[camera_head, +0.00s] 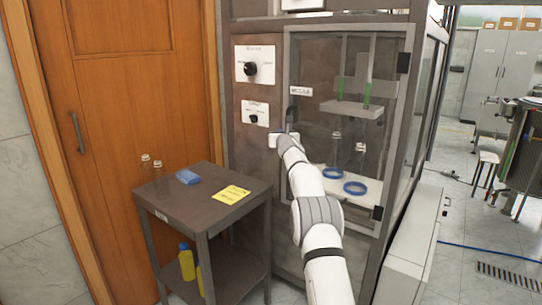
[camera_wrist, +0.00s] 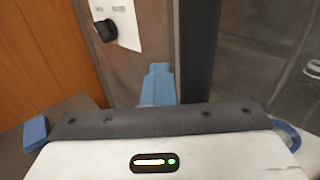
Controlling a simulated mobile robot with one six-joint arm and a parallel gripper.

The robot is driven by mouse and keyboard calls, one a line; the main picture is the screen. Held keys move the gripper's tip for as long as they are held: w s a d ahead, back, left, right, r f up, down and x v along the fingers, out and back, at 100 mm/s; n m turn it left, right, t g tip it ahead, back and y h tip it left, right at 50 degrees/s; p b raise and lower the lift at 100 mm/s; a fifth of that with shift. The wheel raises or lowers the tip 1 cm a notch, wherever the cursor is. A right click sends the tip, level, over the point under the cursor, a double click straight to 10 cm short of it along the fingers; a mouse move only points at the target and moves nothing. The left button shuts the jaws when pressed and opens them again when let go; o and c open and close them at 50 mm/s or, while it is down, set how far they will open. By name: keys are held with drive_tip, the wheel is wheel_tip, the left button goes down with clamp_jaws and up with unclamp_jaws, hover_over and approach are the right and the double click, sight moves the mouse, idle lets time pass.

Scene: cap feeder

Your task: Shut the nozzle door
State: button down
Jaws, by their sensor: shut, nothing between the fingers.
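The nozzle door (camera_head: 348,40) is a clear panel in a grey frame on the front of the dark cabinet, with a label plate (camera_head: 300,91) at its upper left and dark hinges on its right edge. It looks flush or nearly flush with the cabinet; a small gap cannot be ruled out. A dark handle (camera_head: 291,114) sits on its left side. My gripper (camera_wrist: 158,72) is shut and empty, with blue fingers beside a dark upright bar (camera_wrist: 196,45) in the wrist view. Whether they touch it is unclear. In the head view, my arm hides the door's lower left part.
Left of the door are two knob panels (camera_head: 254,64) (camera_head: 255,112). A dark side table (camera_head: 205,211) at lower left holds a blue box (camera_head: 187,177), a yellow note (camera_head: 231,194) and small bottles. Behind the glass are blue rings (camera_head: 355,188) and bottles.

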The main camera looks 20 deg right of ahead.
drive_tip(key=s+a+b, duration=0.9)
drive_tip(key=a+b, duration=0.2)
drive_tip(key=b, duration=0.5)
drive_tip(key=s+a+r+n+y+p, duration=0.4)
drive_tip(key=s+a+r+n+p, duration=0.1)
drive_tip(key=s+r+n+p, duration=0.45)
drive_tip(key=s+a+r+n+g+y+p, duration=0.3)
drive_tip(key=s+a+n+g+p, duration=0.25)
drive_tip(key=s+n+p, duration=0.4)
drive_tip(key=s+d+f+n+g+h+p, duration=0.1)
drive_tip(key=s+n, duration=0.5)
drive_tip(key=s, duration=0.7)
drive_tip(key=s+d+f+n+g+h+p, duration=0.2)
drive_tip(key=s+f+n+g+p, duration=0.3)
drive_tip(key=s, duration=0.9)
drive_tip(key=s+d+f+n+g+h+p, duration=0.2)
drive_tip(key=s+f+n+g+p, duration=0.2)
drive_tip(key=s, duration=0.9)
drive_tip(key=n+p, duration=0.3)
drive_tip(key=shift+s+d+f, duration=0.25)
drive_tip(key=shift+s+d, duration=0.1)
drive_tip(key=shift+d, duration=0.05)
